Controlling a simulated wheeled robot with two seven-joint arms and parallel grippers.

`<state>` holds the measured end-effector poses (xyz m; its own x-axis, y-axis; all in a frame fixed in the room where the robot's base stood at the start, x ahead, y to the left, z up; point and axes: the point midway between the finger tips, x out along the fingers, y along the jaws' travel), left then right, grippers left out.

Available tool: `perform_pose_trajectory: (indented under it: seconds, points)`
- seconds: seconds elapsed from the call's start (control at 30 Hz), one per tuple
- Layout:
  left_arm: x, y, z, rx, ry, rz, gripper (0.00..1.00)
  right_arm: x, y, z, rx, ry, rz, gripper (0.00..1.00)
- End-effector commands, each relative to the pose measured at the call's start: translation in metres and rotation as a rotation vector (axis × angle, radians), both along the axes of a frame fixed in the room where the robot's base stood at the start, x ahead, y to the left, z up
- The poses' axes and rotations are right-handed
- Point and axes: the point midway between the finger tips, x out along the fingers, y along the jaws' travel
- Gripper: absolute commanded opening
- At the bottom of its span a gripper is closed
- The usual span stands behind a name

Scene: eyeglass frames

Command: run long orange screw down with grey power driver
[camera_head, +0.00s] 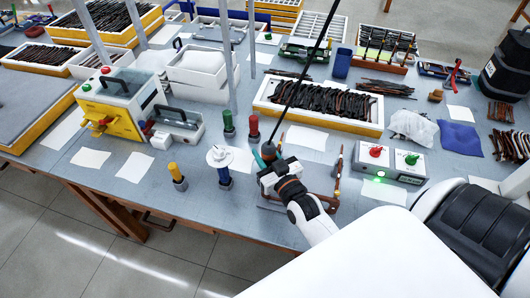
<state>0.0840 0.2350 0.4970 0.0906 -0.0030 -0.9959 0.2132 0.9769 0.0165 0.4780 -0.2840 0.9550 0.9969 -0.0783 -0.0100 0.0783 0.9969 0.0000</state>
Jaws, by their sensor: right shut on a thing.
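My right gripper (268,166) is shut on the grey power driver (268,151), whose dark, slightly teal body shows just above the fingers. A long black cord or rod rises from the driver toward the top of the picture. The gripper is over the front middle of the grey table and hides the driver's lower end. Just right of the gripper, a thin brown-orange frame part (337,180) stands at a flat fixture that my wrist partly covers. I cannot make out the long orange screw. My left gripper is not in view.
Red (253,127) and green (228,121) handled tools stand left of the driver. A grey button box (389,161) stands right. A tray of dark frames (376,124) lies behind.

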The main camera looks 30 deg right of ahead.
Motion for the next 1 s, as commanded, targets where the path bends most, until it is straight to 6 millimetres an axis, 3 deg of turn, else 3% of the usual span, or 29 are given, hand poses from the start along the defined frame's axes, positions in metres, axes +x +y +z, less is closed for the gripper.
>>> perform_pose_trajectory:
  seconds: [0.03,0.7,1.0]
  points:
    - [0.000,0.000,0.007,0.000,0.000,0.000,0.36,0.001,0.000,0.009,0.000,-0.005,0.000,0.00]
    - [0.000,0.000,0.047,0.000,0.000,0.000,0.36,0.001,0.000,0.049,-0.001,-0.011,0.000,0.00]
    - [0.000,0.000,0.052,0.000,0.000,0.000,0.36,0.001,0.000,0.053,-0.001,-0.012,0.000,0.00]
